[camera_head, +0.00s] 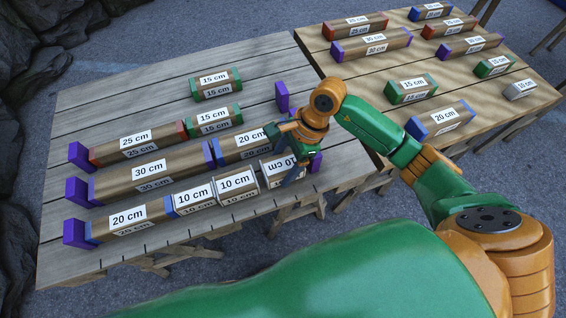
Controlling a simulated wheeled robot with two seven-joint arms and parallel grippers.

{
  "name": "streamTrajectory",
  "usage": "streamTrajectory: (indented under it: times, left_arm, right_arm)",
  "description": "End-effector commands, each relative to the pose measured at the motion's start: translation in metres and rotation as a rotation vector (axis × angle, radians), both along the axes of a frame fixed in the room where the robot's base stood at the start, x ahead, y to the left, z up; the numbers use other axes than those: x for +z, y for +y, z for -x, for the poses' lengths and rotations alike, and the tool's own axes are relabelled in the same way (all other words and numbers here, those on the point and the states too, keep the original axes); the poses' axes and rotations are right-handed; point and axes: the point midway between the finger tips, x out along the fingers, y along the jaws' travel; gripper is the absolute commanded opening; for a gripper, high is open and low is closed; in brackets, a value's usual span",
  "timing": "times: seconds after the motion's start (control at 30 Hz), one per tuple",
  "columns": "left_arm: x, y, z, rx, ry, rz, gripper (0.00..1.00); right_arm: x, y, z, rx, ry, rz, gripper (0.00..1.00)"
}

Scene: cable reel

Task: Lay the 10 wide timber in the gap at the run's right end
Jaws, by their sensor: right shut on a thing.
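The front run also has a 20 cm timber (128,217) and another 10 cm timber (194,197), starting at a left purple block (76,233). Whether the held timber touches the table is unclear, as my gripper covers part of it. My left gripper is not in view.
Behind lie a run of 30 cm (150,175) and 20 cm (243,148) timbers and a run of 25 cm (138,144) and 15 cm (213,121) timbers. A loose 15 cm timber (215,84) lies farther back. A second table (360,80) holds several spare timbers.

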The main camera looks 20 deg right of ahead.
Motion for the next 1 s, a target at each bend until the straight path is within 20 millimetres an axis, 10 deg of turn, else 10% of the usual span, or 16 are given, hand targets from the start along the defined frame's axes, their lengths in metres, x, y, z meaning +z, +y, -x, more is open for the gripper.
streamTrajectory:
  times: [0.37,0.4,0.47,0.73,1.0]
  left_arm:
    - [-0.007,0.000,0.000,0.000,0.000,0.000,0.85]
    - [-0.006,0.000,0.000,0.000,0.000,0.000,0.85]
    - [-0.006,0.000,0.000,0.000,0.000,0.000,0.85]
    - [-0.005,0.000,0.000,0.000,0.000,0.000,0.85]
    - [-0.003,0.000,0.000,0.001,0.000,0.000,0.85]
  right_arm:
    - [-0.006,0.000,0.000,0.000,0.000,0.000,0.14]
    - [-0.005,0.000,0.000,0.000,0.000,0.000,0.85]
    - [-0.005,0.000,0.000,0.000,0.000,0.000,1.00]
    - [0.001,-0.002,0.000,0.000,-0.001,0.001,1.00]
    - [0.051,-0.023,-0.002,-0.002,-0.004,0.001,1.00]
